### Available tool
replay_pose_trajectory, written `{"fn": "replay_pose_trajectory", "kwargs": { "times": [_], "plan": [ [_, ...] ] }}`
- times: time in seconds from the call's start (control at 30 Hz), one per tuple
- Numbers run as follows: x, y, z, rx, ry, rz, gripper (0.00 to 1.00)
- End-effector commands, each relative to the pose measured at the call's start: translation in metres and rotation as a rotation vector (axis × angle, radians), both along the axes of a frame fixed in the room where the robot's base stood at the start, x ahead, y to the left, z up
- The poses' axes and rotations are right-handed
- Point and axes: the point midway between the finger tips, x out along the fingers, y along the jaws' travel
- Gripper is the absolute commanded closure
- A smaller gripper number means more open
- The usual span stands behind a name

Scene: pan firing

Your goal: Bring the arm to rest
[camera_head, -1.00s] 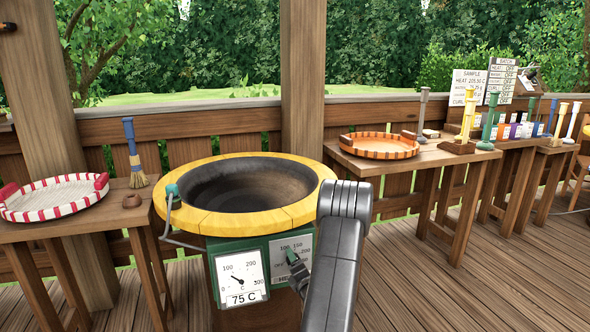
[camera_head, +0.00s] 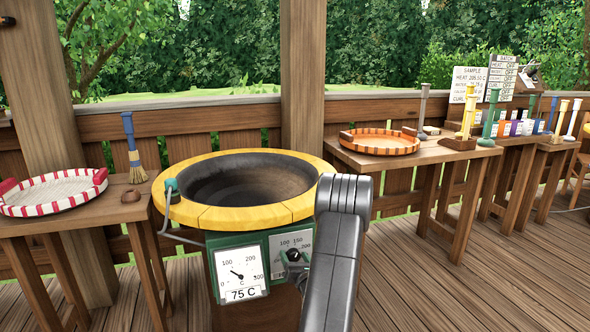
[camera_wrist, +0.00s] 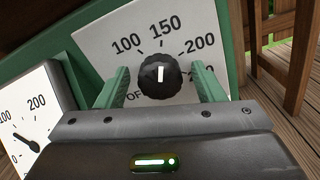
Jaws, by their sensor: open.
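My arm (camera_head: 338,235) reaches forward in the head view and hides most of my gripper there. In the wrist view my gripper (camera_wrist: 160,82) is open, with one green finger on each side of a black knob (camera_wrist: 160,74) and a gap on both sides. The knob's white mark points up, close to 150 on the dial plate (camera_wrist: 110,28). The knob also shows in the head view (camera_head: 294,257) on the green front of the pan stove. The wide dark pan (camera_head: 250,182) has a yellow rim and looks empty. The gauge (camera_head: 240,272) reads 75 C.
An orange tray (camera_head: 380,143) stands on the right table, with several stands and bottles beyond. The deck (camera_head: 470,290) at the right front is clear.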

Motion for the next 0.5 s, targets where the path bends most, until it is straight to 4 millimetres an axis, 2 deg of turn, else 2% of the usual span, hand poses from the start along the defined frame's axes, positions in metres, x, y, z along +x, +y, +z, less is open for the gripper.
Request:
{"fn": "replay_pose_trajectory", "kwargs": {
  "times": [0.3,0.5],
  "plan": [
    [-0.0003,0.0008,0.0004,-0.216,-0.070,0.000,0.38],
    [-0.0003,0.0010,0.0003,-0.282,-0.092,0.000,0.38]
  ]
}}
